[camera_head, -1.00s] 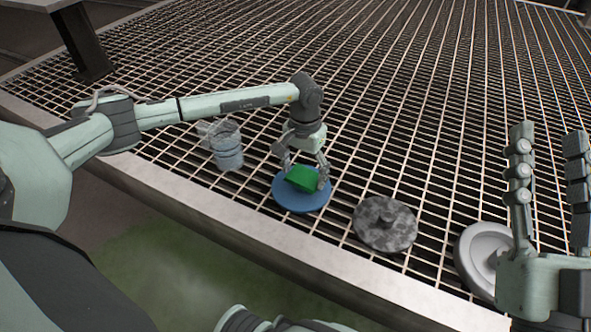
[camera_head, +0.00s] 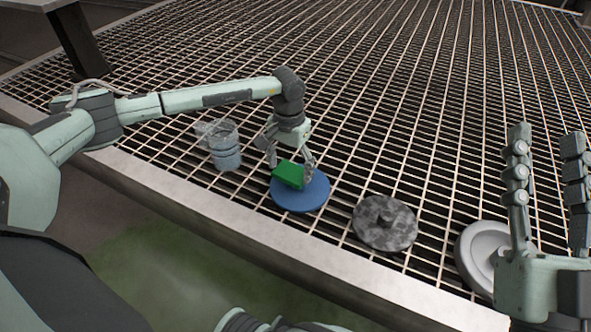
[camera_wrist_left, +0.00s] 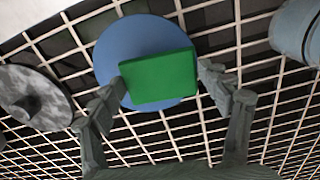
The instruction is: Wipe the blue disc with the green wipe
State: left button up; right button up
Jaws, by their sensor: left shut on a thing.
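The blue disc (camera_head: 306,196) lies flat on the metal grating. The green wipe (camera_head: 289,174), a block shape, is over the left far part of the disc. My left gripper (camera_head: 290,170) is shut on the wipe, with a finger on either side of it. In the left wrist view the wipe (camera_wrist_left: 160,77) sits between the fingertips (camera_wrist_left: 165,82) and covers part of the blue disc (camera_wrist_left: 135,42). Whether it touches the disc is hard to tell. My right gripper (camera_head: 546,150) is at the right edge, its fingers upright, apart and empty.
A clear jar with a bluish lower part (camera_head: 226,152) stands left of the disc. A mottled grey disc with a knob (camera_head: 385,223) lies to the right, and a pale grey disc (camera_head: 480,248) lies beyond it, partly behind my right gripper. The grating (camera_head: 400,100) is clear at the back.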

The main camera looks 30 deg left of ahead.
aim_at(308, 191)
pick_arm(q)
jog(key=shift+w+d, duration=0.2)
jog(key=shift+d, duration=2.25)
jog(key=shift+s+a+f+b, duration=0.15)
jog(key=shift+a+b, duration=0.55)
jog(key=shift+a, duration=1.8)
jog(key=shift+d, duration=2.6)
jog(key=shift+r, duration=0.25)
notch_tip(308, 191, up, 8)
jog(key=p, duration=0.4)
